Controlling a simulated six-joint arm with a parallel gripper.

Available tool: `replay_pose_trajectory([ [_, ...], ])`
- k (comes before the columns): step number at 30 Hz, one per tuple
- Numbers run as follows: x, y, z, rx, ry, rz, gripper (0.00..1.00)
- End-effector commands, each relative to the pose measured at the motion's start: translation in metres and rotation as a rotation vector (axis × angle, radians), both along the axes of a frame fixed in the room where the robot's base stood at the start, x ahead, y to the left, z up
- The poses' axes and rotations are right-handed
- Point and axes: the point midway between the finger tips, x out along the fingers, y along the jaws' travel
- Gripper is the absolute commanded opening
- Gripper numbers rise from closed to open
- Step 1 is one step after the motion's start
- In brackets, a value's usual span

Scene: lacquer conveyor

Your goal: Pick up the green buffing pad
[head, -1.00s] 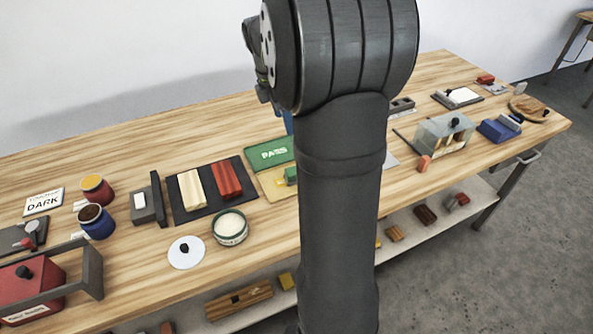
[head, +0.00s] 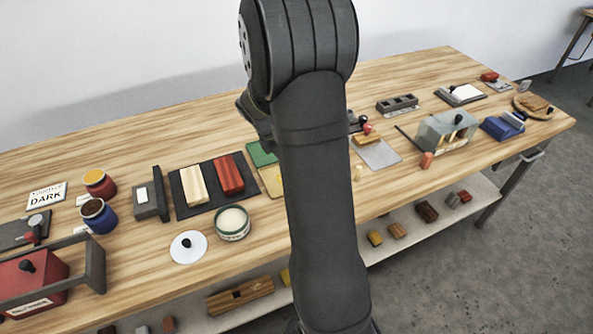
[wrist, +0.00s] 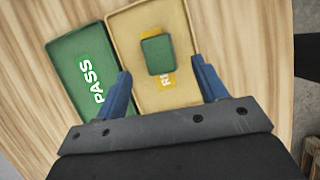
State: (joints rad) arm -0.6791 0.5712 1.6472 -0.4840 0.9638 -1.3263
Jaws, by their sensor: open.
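The green buffing pad (wrist: 158,56), a small block with rounded corners, lies in a tan tray (wrist: 128,28) in the wrist view. Part of the tray's yellow label shows beside it. My gripper (wrist: 162,70) is open and empty, its blue fingers on either side of the tray area, with the pad ahead between them. I cannot tell its height above the pad. In the head view my arm hides the pad and the gripper; only an edge of the tan tray (head: 270,180) shows.
A green PASS tray (wrist: 70,50) lies left of the tan tray. In the head view, a dark mat (head: 182,204) with cream and red blocks and a round tin (head: 232,224) stand to the left. A glass-like box (head: 436,132) stands to the right.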

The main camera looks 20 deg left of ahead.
Motion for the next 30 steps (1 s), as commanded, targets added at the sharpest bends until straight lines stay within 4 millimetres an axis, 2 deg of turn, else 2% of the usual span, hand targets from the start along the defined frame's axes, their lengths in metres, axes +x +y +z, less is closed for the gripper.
replay_pose_trajectory([
  [5,0.003,-0.004,-0.01,-0.001,0.001,-0.001,0.65],
  [14,0.016,-0.016,-0.047,-0.001,0.002,0.0,0.65],
  [22,0.017,-0.017,-0.051,0.0,0.0,0.001,0.65],
  [23,0.017,-0.017,-0.051,0.0,0.0,0.001,0.64],
  [30,0.017,-0.017,-0.051,0.0,0.0,0.001,0.17],
])
